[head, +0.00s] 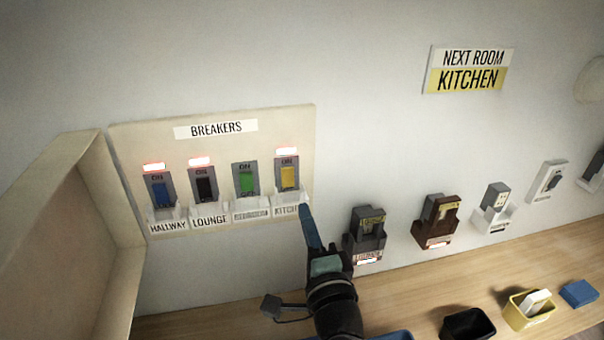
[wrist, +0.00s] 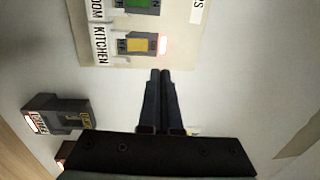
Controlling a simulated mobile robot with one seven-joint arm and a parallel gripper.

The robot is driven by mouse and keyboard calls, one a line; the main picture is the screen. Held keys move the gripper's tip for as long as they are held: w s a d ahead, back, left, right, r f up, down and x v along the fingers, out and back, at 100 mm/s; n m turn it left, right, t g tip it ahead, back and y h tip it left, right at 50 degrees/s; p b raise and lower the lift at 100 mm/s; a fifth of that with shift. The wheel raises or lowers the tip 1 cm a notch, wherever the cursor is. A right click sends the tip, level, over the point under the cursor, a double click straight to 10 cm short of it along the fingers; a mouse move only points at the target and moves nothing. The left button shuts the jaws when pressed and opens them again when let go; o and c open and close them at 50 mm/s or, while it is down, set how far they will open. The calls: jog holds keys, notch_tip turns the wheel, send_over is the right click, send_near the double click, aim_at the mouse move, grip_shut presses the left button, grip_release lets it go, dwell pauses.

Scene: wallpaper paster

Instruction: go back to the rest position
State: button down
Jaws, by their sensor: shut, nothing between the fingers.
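My gripper (head: 305,210) is raised in front of the wall, with its tip at the lower right corner of the breaker panel (head: 218,116), close to the kitchen label. In the wrist view my gripper (wrist: 160,73) has its two dark fingers together and empty, just below the panel edge. The kitchen breaker (head: 287,178) has a yellow switch and a lit red lamp above it. I cannot tell whether the fingertips touch the panel.
Hallway (head: 158,189) and lounge (head: 205,186) breakers have lit lamps; the green breaker (head: 246,181) shows none. Dark (head: 366,235) and brown (head: 437,220) wall units stand right of my arm. The counter (head: 555,257) holds a black bin (head: 468,324), a yellow bin (head: 530,311) and a blue block (head: 579,293). An open panel door (head: 60,235) projects at left.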

jog(key=s+a+r+n+t+b, duration=0.15)
jog(key=r+n, duration=0.35)
jog(key=r, duration=0.5)
jog(key=s+a+r+n+t, duration=0.15)
jog(key=r+n, duration=0.25)
jog(key=r, duration=0.6)
jog(key=s+r+n+t+h, duration=0.3)
jog(key=s+r+n+t, duration=0.2)
jog(key=s+r, duration=1)
notch_tip(320, 180, up, 2)
jog(key=shift+s+d+r+n+t+h+b, duration=0.2)
jog(key=shift+d+n+t+h+b, duration=0.15)
jog(key=shift+n, duration=0.55)
